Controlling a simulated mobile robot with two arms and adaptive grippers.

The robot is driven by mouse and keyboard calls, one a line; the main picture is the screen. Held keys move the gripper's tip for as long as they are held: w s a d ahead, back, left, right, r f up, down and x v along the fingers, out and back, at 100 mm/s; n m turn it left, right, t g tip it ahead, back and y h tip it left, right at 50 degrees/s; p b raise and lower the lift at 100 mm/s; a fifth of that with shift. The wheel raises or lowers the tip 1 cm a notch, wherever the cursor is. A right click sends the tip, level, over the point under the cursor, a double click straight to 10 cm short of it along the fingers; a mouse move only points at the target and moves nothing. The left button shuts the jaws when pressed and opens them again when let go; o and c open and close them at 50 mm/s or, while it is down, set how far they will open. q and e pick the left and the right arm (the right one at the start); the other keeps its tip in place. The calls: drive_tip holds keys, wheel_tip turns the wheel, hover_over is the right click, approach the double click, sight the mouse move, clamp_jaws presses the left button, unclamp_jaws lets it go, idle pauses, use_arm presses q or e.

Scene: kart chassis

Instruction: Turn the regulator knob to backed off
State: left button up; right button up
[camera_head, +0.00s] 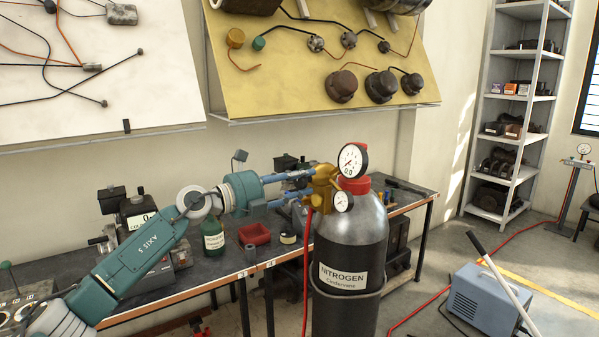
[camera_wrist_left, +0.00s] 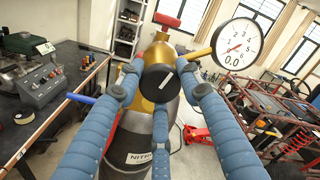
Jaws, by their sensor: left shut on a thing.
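The brass regulator (camera_head: 323,187) sits on top of the dark nitrogen cylinder (camera_head: 350,232). The black regulator knob (camera_wrist_left: 157,84) faces the left wrist camera; a short white mark on it slants up to the right. My left gripper (camera_head: 303,187) reaches the regulator from the left, its blue fingers closed around the knob's sides. In the head view the knob is hidden by the fingers. The large white gauge (camera_head: 352,160) reads 0.0, and it also shows in the left wrist view (camera_wrist_left: 238,43). A smaller gauge (camera_head: 343,201) sits below it. My right gripper is out of view.
A dark workbench (camera_head: 215,268) stands behind the cylinder, with a green bottle (camera_head: 213,238) and a red tray (camera_head: 254,233). A red hose (camera_head: 306,265) hangs down beside the cylinder. A blue box-shaped machine (camera_head: 484,299) stands on the floor at right.

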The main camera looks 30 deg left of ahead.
use_arm(q)
drive_tip(key=shift+d+f+n+p, duration=0.15)
drive_tip(key=shift+f+n+p, duration=0.05)
drive_tip(key=shift+n+p, duration=0.4)
drive_tip(key=shift+d+f+n+p, duration=0.1)
drive_tip(key=shift+f+n+p, duration=0.1)
drive_tip(key=shift+n+p, duration=0.4)
drive_tip(key=shift+f, duration=0.1)
drive_tip(key=o, duration=1)
drive_tip(key=shift+o, duration=0.6)
drive_tip(key=shift+r, duration=0.3)
drive_tip(key=shift+a, duration=0.1)
drive_tip(key=shift+s+a, duration=0.2)
drive_tip(key=shift+s, duration=0.2)
drive_tip(key=v, duration=1.1)
